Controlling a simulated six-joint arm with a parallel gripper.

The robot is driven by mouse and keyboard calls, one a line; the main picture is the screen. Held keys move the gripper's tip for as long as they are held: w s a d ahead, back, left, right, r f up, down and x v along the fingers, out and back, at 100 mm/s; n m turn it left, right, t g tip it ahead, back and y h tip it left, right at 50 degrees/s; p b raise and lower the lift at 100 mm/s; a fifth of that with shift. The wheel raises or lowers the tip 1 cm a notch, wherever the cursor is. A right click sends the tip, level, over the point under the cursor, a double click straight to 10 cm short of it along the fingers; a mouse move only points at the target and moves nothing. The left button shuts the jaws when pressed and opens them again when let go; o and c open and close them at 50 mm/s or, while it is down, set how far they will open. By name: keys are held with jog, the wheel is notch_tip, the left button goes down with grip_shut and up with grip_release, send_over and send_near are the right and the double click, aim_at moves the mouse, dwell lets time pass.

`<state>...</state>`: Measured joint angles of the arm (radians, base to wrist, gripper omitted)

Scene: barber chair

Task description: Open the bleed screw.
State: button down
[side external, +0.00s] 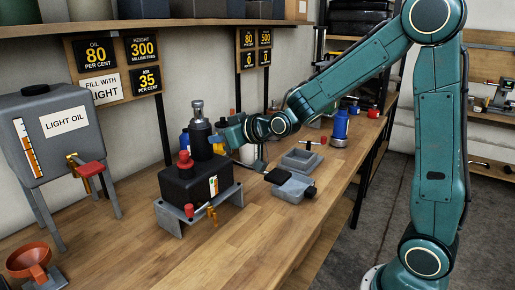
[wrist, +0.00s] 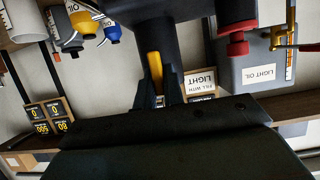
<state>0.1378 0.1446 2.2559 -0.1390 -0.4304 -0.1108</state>
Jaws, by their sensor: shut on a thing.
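A black pump unit (side external: 195,184) with a dark upright cylinder (side external: 199,138) on top sits on a grey metal stand (side external: 232,197). A yellow handle (wrist: 155,66) at the cylinder's side appears to be the bleed screw. My gripper (side external: 220,139) is at the cylinder's right side, level with its lower part. In the wrist view its two dark fingers (wrist: 157,90) are closed around the yellow handle, beside the cylinder. The screw's threaded part is hidden.
The front bench is clear.

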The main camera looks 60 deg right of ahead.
jog(key=shift+a+n, duration=0.1)
jog(key=shift+n, duration=0.2)
jog(key=n+h, duration=0.1)
jog(key=n, duration=0.1)
jog(key=n+h, duration=0.1)
jog(key=h, duration=0.1)
jog(key=shift+a+f+n, duration=0.15)
jog(key=shift+a+n, duration=0.15)
jog(key=shift+n, duration=0.1)
jog(key=shift+a+f+n+t+h, duration=0.15)
jog(key=shift+n+t+h, duration=0.25)
jog(key=shift+n+h, duration=0.55)
jog(key=shift+n+t+h, duration=0.4)
jog(key=shift+n+h, duration=0.05)
jog(key=shift+n, duration=1)
jog(key=c, duration=1.5)
grip_release()
jog(key=shift+s, duration=0.1)
